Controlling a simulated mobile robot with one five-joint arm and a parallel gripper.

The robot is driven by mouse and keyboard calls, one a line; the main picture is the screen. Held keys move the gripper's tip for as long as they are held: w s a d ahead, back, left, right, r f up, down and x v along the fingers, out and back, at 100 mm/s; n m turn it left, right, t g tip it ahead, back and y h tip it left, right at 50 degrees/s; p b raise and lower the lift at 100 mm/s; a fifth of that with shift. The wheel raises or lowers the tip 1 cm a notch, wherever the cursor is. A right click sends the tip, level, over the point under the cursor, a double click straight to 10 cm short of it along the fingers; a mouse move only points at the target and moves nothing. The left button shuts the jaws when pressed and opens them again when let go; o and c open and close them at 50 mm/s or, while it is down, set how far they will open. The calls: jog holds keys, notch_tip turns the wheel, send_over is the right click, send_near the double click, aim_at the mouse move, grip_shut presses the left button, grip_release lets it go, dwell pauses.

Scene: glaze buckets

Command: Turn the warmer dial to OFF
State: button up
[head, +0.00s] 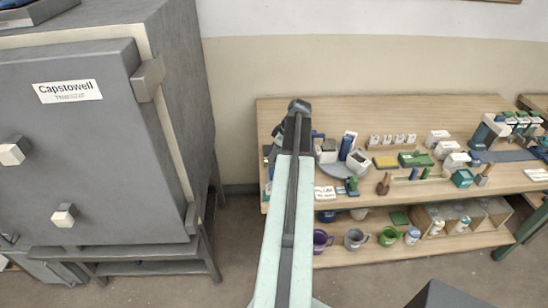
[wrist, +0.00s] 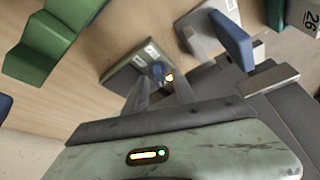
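The warmer (wrist: 128,68) appears in the wrist view as a small grey box with pale labels, seen at a slant. The dial's pointer and setting are too small to read. In the head view my arm reaches to the left end of the shelf, and it hides the warmer and dial.
The wooden shelf (head: 430,106) holds several boxes, bottles and tools on top, with mugs below. A green block (wrist: 45,40) and a blue-topped grey item (wrist: 232,40) stand near my gripper. A large grey kiln (head: 90,150) stands left, with bare floor between.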

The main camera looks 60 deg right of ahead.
grip_shut()
jog(key=shift+a, duration=0.25)
jog(key=shift+d, duration=0.1)
jog(key=shift+m, duration=0.3)
